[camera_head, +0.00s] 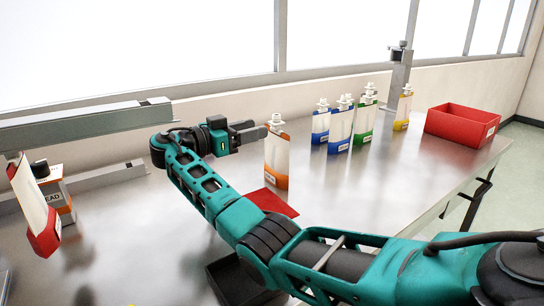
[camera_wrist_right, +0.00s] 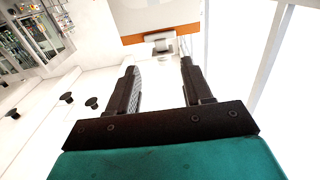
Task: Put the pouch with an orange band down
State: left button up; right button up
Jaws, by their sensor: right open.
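The pouch with an orange band (camera_head: 277,160) is upright at the middle of the table, at the back of a flat red mat (camera_head: 272,201). I cannot tell whether its base touches the mat. My right gripper (camera_head: 258,130) is open, just left of the pouch's white spout. In the right wrist view, the pouch's orange and white body (camera_wrist_right: 160,30) and spout lie just beyond the tips of my open right gripper (camera_wrist_right: 160,65). My left gripper is not in view.
Blue, green and yellow pouches (camera_head: 340,130) stand behind to the right, near a grey post (camera_head: 400,75). A red bin (camera_head: 461,124) is at the right end. A black tray (camera_head: 240,280) is in front.

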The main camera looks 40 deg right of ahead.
jog(key=p, duration=0.1)
send_over(276, 150)
jog(key=w, duration=0.2)
jog(key=shift+s+a, duration=0.15)
jog(key=shift+a, duration=0.25)
grip_shut()
